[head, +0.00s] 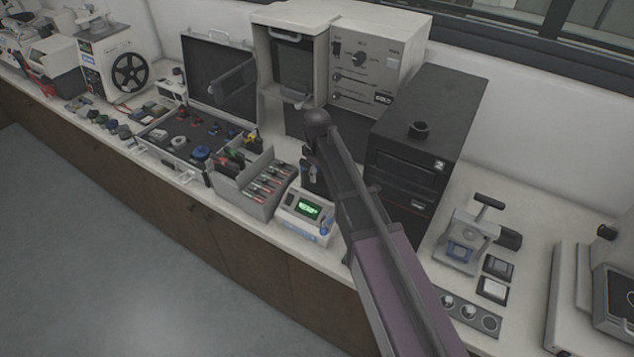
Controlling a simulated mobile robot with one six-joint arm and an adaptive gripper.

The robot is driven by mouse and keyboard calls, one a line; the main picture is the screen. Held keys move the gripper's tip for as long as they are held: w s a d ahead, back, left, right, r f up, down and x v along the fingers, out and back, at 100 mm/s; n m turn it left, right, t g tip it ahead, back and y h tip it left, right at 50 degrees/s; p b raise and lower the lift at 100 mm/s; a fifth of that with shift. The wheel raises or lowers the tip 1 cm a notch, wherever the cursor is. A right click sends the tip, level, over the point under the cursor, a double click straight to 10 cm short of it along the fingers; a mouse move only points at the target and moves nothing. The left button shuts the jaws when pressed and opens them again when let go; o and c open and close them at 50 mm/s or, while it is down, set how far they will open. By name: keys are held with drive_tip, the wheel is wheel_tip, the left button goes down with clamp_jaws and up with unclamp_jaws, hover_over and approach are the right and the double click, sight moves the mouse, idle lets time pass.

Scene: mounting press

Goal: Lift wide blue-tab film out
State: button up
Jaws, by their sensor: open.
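A small grey press (466,234) with a black T-shaped handle stands on the counter at the right. A blue patch (463,250) shows low in its frame; it may be the blue-tab film, but its outline and width are too small to tell. My arm reaches up from the bottom right to the middle of the picture. My gripper (312,174) shows small and dark below the arm's far end, partly hidden by the arm. It is open, well to the left of the press, and nothing shows held in it.
Right of the press lie a dark square pad (498,267) and a white-topped one (493,289). A grey strip with round wells (470,314) lies in front. A tall black cabinet (425,140) stands left of the press. A green-screen device (306,214) sits near my gripper.

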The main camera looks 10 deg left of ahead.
drive_tip(key=shift+c, duration=0.2)
clamp_jaws()
drive_tip(key=shift+r, duration=0.15)
wheel_tip(320, 180, up, 10)
drive_tip(key=p, duration=1)
idle(0.5)
